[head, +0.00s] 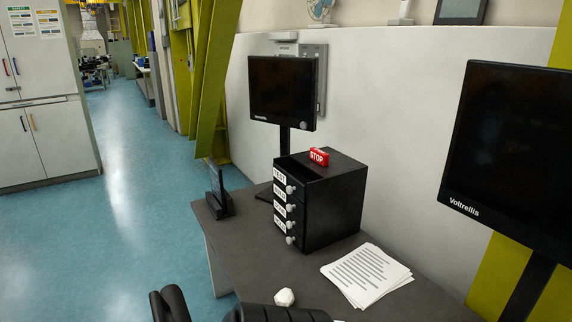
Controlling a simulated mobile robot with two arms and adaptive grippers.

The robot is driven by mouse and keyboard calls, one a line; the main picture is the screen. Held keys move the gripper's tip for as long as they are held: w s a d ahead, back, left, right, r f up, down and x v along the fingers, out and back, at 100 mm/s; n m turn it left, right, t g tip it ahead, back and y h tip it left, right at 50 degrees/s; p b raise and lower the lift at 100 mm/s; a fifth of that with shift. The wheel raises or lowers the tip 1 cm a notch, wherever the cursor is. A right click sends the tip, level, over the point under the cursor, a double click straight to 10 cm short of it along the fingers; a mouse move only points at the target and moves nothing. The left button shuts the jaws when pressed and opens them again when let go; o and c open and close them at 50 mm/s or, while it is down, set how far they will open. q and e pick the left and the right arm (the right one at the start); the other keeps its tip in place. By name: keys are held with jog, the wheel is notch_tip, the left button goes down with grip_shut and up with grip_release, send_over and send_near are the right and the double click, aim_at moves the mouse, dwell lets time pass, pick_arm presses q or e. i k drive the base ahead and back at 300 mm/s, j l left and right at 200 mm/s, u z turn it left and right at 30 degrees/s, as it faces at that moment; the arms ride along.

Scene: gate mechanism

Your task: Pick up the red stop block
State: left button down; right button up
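I see no right gripper.
The cabinet stands on a dark desk (245,255). A monitor (283,90) stands behind it, and a larger monitor (515,150) is at the right. Papers (367,275), a white faceted object (284,297) and a small dark stand (218,190) are on the desk.

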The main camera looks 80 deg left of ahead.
aim_at(322, 158)
jog(key=u, duration=1.6)
